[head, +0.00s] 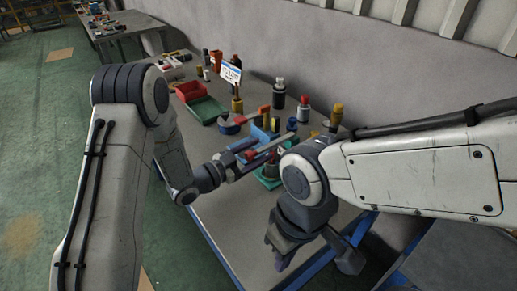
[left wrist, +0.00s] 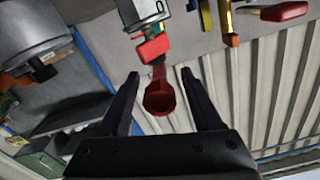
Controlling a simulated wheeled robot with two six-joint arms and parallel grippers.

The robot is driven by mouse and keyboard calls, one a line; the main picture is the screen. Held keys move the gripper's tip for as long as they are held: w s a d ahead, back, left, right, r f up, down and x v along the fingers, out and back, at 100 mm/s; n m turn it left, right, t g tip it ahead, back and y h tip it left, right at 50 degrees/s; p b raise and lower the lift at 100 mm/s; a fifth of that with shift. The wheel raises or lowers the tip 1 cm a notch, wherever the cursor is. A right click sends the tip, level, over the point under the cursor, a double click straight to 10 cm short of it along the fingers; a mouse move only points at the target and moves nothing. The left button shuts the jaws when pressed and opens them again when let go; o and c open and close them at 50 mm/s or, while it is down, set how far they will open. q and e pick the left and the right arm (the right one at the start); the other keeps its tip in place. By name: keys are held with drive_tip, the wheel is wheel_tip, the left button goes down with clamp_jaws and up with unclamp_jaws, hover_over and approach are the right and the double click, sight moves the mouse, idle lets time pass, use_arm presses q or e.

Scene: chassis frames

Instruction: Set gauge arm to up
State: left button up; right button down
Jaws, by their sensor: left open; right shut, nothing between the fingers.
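In the left wrist view a red arm-like piece with a dark red stem and rounded end (left wrist: 160,97) lies between the fingers of my left gripper (left wrist: 158,80). Above it are a red block (left wrist: 153,48) and a pale body marked "0" (left wrist: 140,12); I cannot tell for sure that this is the gauge. My left gripper also shows in the head view (head: 254,158), over the table among small items. It is open, and no finger clearly touches the red piece. My right gripper (head: 284,247) is shut and empty near the table's front side.
The grey table (head: 222,213) stands against a wall. A red bin (head: 189,91) and a green tray (head: 205,110) are at its left. Bottles (head: 279,96) and a sign (head: 231,73) stand behind my left gripper. The table's near left part is clear.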

use_arm(q)
drive_tip(key=shift+w+d, duration=0.15)
drive_tip(key=shift+d, duration=0.05)
drive_tip(key=shift+c, duration=0.3)
clamp_jaws()
idle(1.1)
